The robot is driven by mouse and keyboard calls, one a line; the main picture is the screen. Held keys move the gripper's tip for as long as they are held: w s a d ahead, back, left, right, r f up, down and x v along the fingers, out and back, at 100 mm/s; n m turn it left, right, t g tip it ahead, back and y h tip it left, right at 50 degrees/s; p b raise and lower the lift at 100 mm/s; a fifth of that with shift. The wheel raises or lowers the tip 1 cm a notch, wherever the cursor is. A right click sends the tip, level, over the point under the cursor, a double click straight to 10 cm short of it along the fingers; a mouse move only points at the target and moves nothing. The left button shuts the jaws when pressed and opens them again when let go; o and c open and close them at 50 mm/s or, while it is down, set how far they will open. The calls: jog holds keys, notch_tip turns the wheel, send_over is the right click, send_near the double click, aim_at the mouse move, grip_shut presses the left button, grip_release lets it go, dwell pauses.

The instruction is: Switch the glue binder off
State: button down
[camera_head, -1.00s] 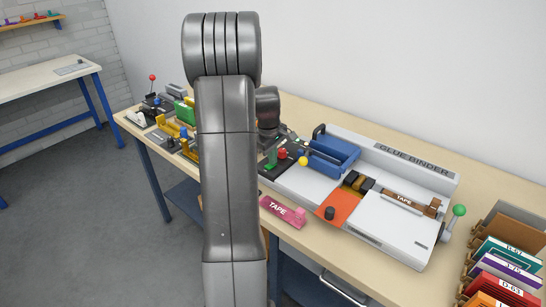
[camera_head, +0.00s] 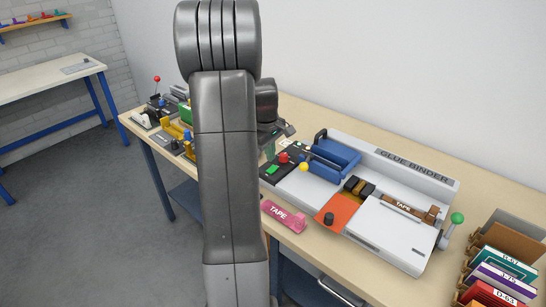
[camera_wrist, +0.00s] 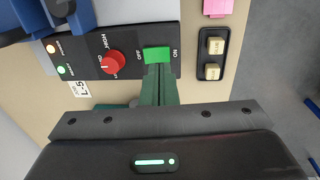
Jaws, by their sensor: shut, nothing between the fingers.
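The glue binder (camera_head: 415,163) is a long grey and white machine with a blue clamp (camera_head: 335,152) on the bench. Its black control panel (camera_wrist: 125,70) carries a red knob (camera_wrist: 112,63) and a green switch (camera_wrist: 157,55) with ON printed at its right side. My arm mostly hides the gripper in the head view.
A small black pad with two beige buttons (camera_wrist: 215,45) lies right of the panel. A pink tape block (camera_head: 283,215) is near the bench front. Several tools crowd the bench's left end. Boxed books (camera_head: 497,275) stand at the right. A yellow knob (camera_head: 304,167) is beside the panel.

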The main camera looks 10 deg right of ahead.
notch_tip(320, 180, up, 9)
jog(key=shift+s+a, duration=0.25)
jog(key=shift+a, duration=0.15)
jog(key=shift+s, duration=0.1)
